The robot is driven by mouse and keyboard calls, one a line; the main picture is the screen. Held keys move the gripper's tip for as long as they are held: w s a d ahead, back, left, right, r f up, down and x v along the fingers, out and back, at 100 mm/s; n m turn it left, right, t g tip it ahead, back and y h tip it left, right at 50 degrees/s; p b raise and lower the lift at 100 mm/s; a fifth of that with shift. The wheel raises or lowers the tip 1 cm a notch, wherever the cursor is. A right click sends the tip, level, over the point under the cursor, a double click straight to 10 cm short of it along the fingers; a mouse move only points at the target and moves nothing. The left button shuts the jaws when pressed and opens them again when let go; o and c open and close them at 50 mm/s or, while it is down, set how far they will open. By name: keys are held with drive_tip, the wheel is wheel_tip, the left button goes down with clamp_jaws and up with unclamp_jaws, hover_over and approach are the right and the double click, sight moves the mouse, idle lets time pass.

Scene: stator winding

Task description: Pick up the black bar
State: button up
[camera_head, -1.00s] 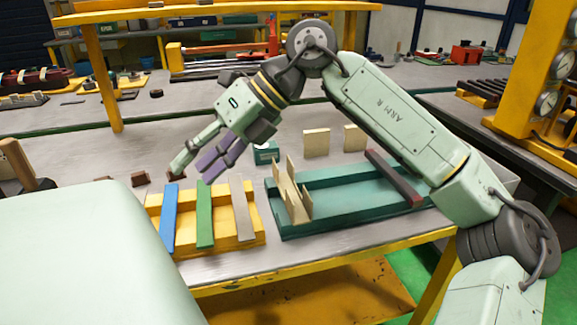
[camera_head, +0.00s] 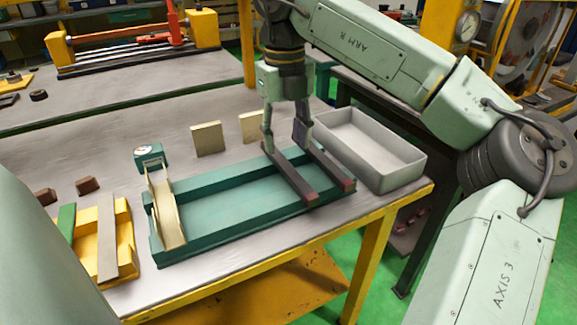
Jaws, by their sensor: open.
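Two dark bars with reddish near ends lie across the right part of the green tray (camera_head: 225,197), roughly side by side. The left black bar (camera_head: 290,178) slants from the tray's back edge to its front edge. The right black bar (camera_head: 332,168) lies near the tray's right end. My gripper (camera_head: 285,142) points down over the far ends of the bars with its two fingers apart and nothing held. The left finger's tip is by the left bar's far end and the right finger's tip is by the right bar; I cannot tell whether they touch.
A grey open bin (camera_head: 372,140) stands just right of the bars. Tan plates lean in the tray's left end, and two tan blocks (camera_head: 207,139) stand behind it. A yellow rack (camera_head: 125,238) is at the left. The tray's middle is clear.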

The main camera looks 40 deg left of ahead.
sight(285, 165)
drive_tip(key=shift+w+a+f+p, duration=0.1)
drive_tip(key=shift+f+p, duration=0.25)
drive_tip(key=shift+f, duration=1.2)
drive_tip(key=shift+w+a+f+p, duration=0.1)
drive_tip(key=shift+f+p, duration=0.25)
drive_tip(key=shift+f, duration=1.15)
drive_tip(key=shift+c, duration=0.4)
clamp_jaws()
